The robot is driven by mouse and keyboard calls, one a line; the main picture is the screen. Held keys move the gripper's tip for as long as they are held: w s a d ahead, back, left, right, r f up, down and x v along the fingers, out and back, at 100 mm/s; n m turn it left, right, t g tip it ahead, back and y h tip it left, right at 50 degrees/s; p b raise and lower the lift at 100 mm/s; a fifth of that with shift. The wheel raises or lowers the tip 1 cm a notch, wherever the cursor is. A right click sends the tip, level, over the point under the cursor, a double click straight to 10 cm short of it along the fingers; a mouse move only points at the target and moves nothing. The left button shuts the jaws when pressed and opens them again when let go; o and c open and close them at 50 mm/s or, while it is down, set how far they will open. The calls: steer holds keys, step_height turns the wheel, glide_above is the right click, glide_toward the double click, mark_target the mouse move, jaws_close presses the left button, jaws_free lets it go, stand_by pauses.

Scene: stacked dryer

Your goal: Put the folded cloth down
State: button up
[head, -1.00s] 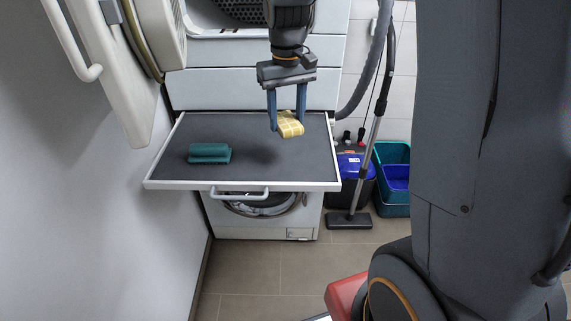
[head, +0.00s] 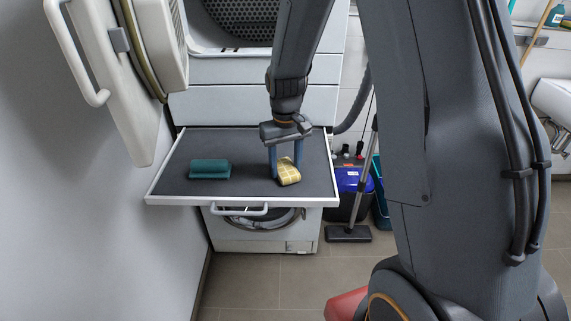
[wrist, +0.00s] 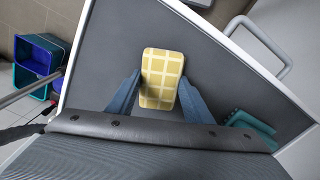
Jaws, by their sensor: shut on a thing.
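The folded cloth (head: 289,173) is yellow with a pale check pattern. My gripper (head: 285,170) is shut on it, with one blue finger on each side, over the right part of the grey pull-out shelf (head: 245,180). The cloth is at or just above the shelf surface; I cannot tell whether it touches. In the wrist view the cloth (wrist: 161,78) lies between the two fingers, its far end sticking out past them.
The shelf has a raised white rim and a front handle (head: 240,211). The open dryer door (head: 115,70) stands at the left. The shelf's middle is clear.

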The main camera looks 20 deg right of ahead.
mark_target(286, 168)
steer(key=shift+f, duration=0.15)
steer(key=o, duration=0.9)
steer(key=shift+o, duration=0.2)
step_height(286, 168, up, 12)
steer(key=b, duration=0.3)
steer(key=s+f, duration=0.3)
steer(key=s, duration=0.5)
steer(key=s+f+t, duration=0.1)
steer(key=s+f, duration=0.3)
steer(key=s, duration=0.5)
steer(key=shift+m, duration=0.4)
steer(key=shift+s+a, duration=0.1)
steer(key=shift+c, duration=0.2)
